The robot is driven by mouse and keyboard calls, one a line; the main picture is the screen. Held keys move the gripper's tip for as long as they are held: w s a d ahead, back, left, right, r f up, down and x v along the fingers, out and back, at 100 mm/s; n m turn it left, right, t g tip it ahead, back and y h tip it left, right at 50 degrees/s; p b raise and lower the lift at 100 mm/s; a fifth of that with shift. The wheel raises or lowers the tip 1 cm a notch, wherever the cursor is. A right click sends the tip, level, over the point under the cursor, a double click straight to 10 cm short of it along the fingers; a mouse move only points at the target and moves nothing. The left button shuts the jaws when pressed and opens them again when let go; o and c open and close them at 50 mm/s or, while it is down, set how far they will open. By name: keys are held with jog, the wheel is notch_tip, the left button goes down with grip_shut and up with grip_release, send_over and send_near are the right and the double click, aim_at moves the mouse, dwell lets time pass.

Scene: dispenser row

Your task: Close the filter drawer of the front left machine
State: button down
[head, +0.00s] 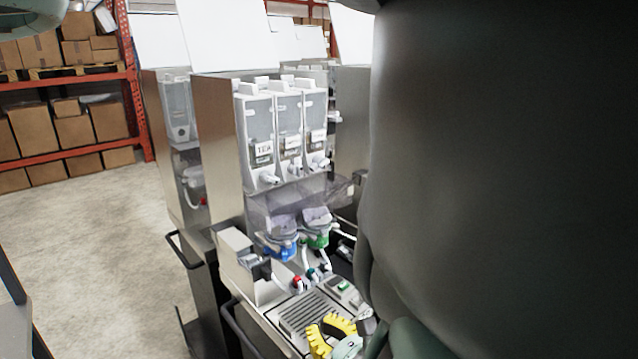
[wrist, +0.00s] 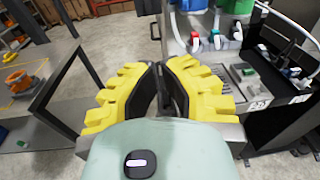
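The front left machine (head: 220,130) is a tall steel unit with three white canisters, one labelled TEA. A pale box-like part with a dark front (head: 247,256) juts out at its lower left; I cannot tell whether this is the filter drawer. My gripper (head: 324,326) has yellow ribbed fingers and is low over the front of the machine, by the drip grille. In the wrist view my gripper (wrist: 163,64) has its fingertips drawn together, with nothing visible held between them. My arm hides the machine's right side in the head view.
A slotted drip grille (head: 308,312) and blue and green mixing bowls (head: 316,232) are at the machine's front. A dark-framed table (wrist: 40,75) with an orange item (wrist: 17,80) stands left. Floor (head: 90,240) is clear.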

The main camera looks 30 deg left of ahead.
jog(key=w+a+r+y, duration=0.1)
jog(key=w+a, duration=0.3)
jog(key=a, duration=1)
jog(key=shift+g, duration=0.4)
jog(key=shift+w+a, duration=0.1)
jog(key=b+x, duration=0.3)
jog(key=x, duration=0.3)
jog(key=shift+w, duration=0.1)
jog(key=shift+w+a+r+b, duration=0.1)
jog(key=shift+w+a+b, duration=0.15)
jog(key=shift+a+b, duration=0.15)
jog(key=shift+s, duration=0.15)
